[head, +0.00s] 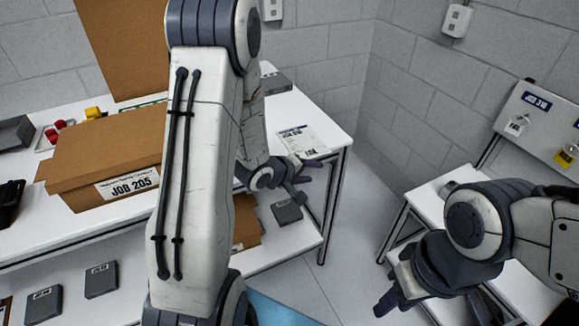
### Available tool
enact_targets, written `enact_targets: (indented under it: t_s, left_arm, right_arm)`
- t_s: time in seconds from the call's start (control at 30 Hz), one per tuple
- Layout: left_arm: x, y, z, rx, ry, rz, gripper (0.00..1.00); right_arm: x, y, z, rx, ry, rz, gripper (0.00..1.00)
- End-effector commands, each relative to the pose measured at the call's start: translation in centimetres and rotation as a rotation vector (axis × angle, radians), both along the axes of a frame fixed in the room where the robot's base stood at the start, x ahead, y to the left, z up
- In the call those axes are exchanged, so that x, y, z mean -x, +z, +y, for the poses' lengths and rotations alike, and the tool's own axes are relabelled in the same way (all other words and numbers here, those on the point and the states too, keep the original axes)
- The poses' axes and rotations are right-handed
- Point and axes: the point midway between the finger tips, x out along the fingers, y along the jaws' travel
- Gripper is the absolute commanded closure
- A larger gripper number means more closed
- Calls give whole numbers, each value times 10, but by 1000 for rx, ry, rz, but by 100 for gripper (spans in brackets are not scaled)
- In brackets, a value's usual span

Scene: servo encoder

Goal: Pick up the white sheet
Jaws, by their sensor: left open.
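A white sheet (304,140) with printed text lies flat near the right end of the white table (325,120). My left gripper (306,177) is open, with dark fingers. In the picture it sits just below the sheet, by the table's front edge. I see nothing between its fingers, and I cannot tell whether it touches the sheet. The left forearm crosses the middle of the view and hides part of the table. My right gripper (392,298) is low on the right, away from the sheet. Its fingers are seen at an angle that hides their opening.
Dark flat boxes (287,211) lie on the lower shelf. A second white table (425,195) and a tag board (530,115) stand at right. Floor between the tables is clear.

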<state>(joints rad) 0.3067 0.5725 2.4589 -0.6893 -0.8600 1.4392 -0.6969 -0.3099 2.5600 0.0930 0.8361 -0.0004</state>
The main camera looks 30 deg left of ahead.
Motion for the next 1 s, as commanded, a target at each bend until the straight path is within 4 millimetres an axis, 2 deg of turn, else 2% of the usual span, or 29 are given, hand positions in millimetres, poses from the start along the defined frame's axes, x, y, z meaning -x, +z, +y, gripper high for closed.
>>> enact_targets:
  t_s: [0.03, 0.1, 0.2, 0.33, 0.47, 0.77, 0.87, 1.0]
  left_arm:
    - [1, -10, 18, 138, 78, -20, 48]
    - [3, -12, 33, 323, 157, -61, 48]
    - [8, -9, 50, 541, 235, -109, 48]
    - [14, -4, 62, 716, 286, -150, 48]
    - [17, -1, 66, 774, 301, -163, 48]
    - [15, 0, 65, 773, 299, -164, 48]
    - [11, -1, 63, 771, 297, -163, 48]
    - [-7, -4, 56, 771, 293, -163, 48]
  right_arm:
    - [0, -2, 0, 0, 0, 0, 63]
    - [0, -3, 0, 0, 0, 0, 63]
    - [0, -4, 0, 0, 0, 0, 63]
    - [0, -4, 0, 0, 0, 0, 63]
    - [0, -4, 0, 0, 0, 0, 63]
    - [0, -4, 0, 0, 0, 0, 63]
    - [0, -3, 0, 0, 0, 0, 63]
    - [0, -1, 0, 0, 0, 0, 63]
